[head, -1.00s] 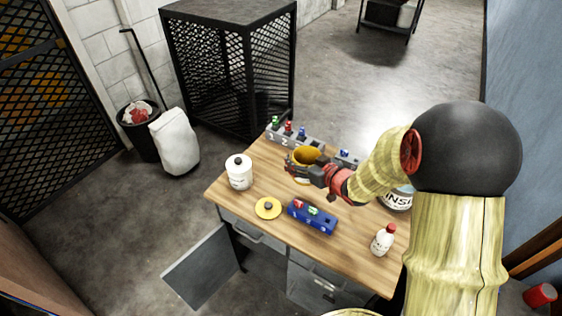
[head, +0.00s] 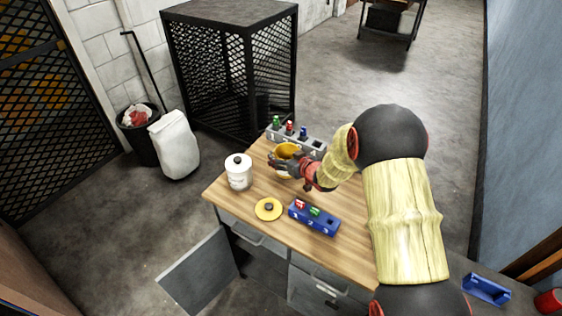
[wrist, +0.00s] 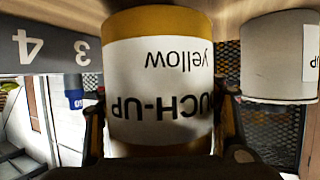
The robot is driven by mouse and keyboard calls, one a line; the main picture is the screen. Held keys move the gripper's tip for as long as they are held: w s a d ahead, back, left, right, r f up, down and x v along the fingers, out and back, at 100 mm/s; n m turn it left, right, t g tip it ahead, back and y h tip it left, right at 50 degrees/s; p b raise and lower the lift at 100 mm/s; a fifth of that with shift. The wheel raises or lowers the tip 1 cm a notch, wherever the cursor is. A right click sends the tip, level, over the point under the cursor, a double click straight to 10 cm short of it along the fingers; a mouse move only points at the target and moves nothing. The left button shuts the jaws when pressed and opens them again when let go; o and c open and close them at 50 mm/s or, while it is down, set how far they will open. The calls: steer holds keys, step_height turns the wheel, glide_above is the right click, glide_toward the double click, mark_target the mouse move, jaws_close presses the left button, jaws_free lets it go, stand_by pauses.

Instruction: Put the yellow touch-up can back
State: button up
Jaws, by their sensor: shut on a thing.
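The yellow touch-up can (head: 287,149) is in my gripper (head: 283,166), near the back left of the wooden desk. Its mustard top shows in the head view. In the wrist view the can (wrist: 158,85) fills the middle, its white "TOUCH-UP yellow" label upside down in the picture. The fingers are shut on its two sides. I cannot tell whether its base touches the desk. A yellow lid-like disc with a dark knob (head: 268,209) lies on the desk toward the front.
A white can (head: 239,174) stands left of my gripper. A grey numbered rack (head: 312,143) with small coloured bottles is at the back edge. A blue rack (head: 322,220) with red and green items is in front. My arm hides the desk's right side.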

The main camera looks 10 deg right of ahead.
steer(key=shift+f+b, duration=0.35)
steer(key=shift+f, duration=0.9)
steer(key=shift+f, duration=0.15)
steer(key=o, duration=1.6)
steer(key=shift+o, duration=0.3)
